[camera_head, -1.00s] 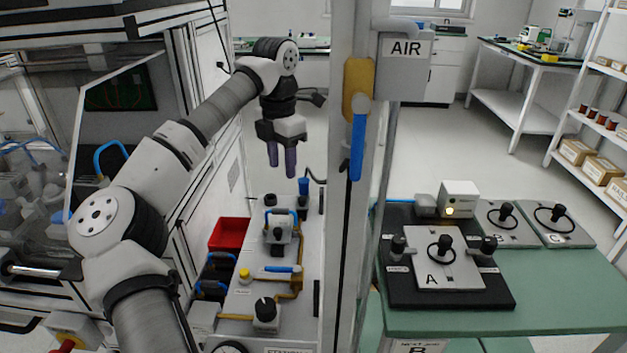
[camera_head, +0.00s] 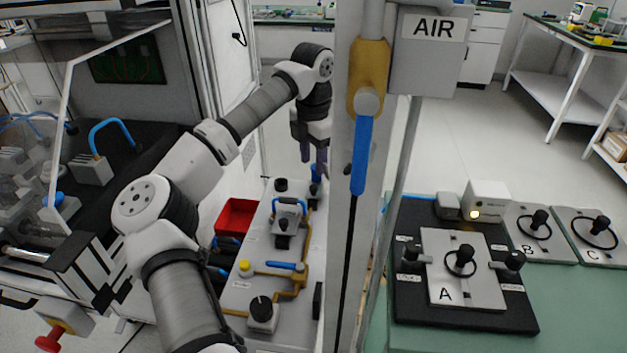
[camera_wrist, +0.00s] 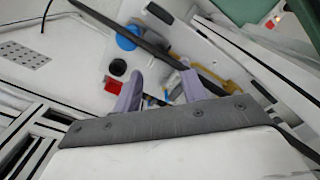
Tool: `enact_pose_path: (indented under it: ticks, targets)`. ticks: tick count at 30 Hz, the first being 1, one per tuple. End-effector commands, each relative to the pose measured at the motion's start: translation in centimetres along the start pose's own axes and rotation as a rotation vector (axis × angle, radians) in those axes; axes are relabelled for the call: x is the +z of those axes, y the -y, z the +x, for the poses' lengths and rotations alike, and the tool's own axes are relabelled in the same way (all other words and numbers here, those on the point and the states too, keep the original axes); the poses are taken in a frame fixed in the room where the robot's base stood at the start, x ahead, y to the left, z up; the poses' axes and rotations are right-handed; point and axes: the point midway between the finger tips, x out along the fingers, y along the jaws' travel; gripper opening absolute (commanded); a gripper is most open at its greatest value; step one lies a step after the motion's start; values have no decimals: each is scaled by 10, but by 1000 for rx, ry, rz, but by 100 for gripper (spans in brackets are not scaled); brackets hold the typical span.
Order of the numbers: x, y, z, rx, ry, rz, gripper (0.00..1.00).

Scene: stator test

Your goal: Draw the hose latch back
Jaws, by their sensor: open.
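My gripper (camera_head: 314,162) hangs fingers-down above the far end of the grey bench panel (camera_head: 238,298), partly behind the upright post. Its fingers are apart and empty in the wrist view (camera_wrist: 158,88). A small blue upright piece (camera_head: 316,188), perhaps the hose fitting, stands just below the fingertips in the head view. A round blue part (camera_wrist: 127,39) shows beyond the fingers in the wrist view, beside a dark bar (camera_wrist: 155,42). I cannot tell for sure which part is the hose latch. A blue-handled clamp (camera_head: 289,203) stands nearer on the panel.
The post carries a blue AIR lever (camera_head: 361,155) to the right of my arm. A red bin (camera_head: 236,216) sits left of the panel. A blue valve handle (camera_head: 283,265) and black knob (camera_head: 262,309) are nearer. Plate A (camera_head: 462,268) lies on the right bench.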

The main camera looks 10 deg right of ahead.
Motion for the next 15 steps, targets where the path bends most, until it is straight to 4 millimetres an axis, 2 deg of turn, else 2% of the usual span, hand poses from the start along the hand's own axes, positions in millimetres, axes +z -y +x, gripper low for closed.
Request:
enact_pose_path:
  ticks: [1, 6, 10, 15]
  targets:
    - [0, 1, 12, -4, 1, 1, 42]
    - [0, 1, 42, -3, 1, 1, 42]
    - [0, 1, 57, -2, 2, 1, 42]
    - [0, 0, 66, 0, 2, 1, 42]
